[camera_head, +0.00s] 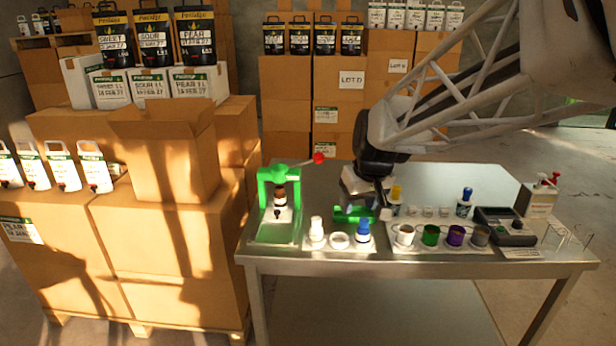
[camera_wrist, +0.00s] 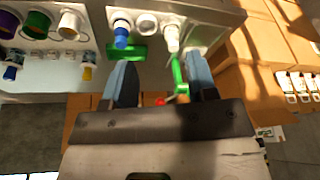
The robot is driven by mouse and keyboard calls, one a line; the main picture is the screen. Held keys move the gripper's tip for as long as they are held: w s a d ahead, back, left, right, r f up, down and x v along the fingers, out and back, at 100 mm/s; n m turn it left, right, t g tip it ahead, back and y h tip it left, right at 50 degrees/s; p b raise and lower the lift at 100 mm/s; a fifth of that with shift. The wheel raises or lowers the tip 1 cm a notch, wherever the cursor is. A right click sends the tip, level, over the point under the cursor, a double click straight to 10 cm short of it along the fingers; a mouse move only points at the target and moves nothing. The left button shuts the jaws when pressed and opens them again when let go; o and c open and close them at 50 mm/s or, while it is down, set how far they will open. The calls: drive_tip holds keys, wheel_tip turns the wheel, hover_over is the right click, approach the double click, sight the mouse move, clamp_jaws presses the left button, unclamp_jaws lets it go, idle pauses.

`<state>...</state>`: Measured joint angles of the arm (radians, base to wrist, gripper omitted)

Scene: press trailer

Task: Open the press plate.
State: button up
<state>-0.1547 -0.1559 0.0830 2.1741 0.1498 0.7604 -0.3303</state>
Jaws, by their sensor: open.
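A green press (camera_head: 265,188) stands at the left end of the metal table. A brown bottle (camera_head: 280,196) with a white label is inside its frame. Its lever ends in a red knob (camera_head: 319,158) out to the right; the knob also shows in the wrist view (camera_wrist: 160,101). I cannot single out the press plate. My gripper (camera_head: 384,204) is right of the press, above the table's middle. In the wrist view my gripper (camera_wrist: 160,64) has its fingers wide apart with nothing held, and the green press (camera_wrist: 179,76) shows beside the right-hand finger.
A low green block (camera_head: 352,214) lies mid-table, behind a blue-capped bottle (camera_head: 363,231) and a white bottle (camera_head: 316,229). Cardboard boxes (camera_head: 165,255) crowd the left side.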

drive_tip(key=w+a+f+n+y, duration=0.1)
drive_tip(key=w+a+f, duration=0.2)
drive_tip(key=w+a, duration=0.3)
drive_tip(key=w+a+f+n, duration=0.2)
drive_tip(key=w+a+f, duration=0.15)
drive_tip(key=w, duration=0.55)
drive_tip(key=n, duration=0.2)
approach(277, 211)
drive_tip(key=f, duration=0.1)
drive_tip(key=shift+d+y, duration=0.2)
drive_tip(key=shift+y, duration=0.1)
drive_tip(key=shift+f, duration=0.15)
drive_tip(key=shift+x, duration=3.8)
clamp_jaws()
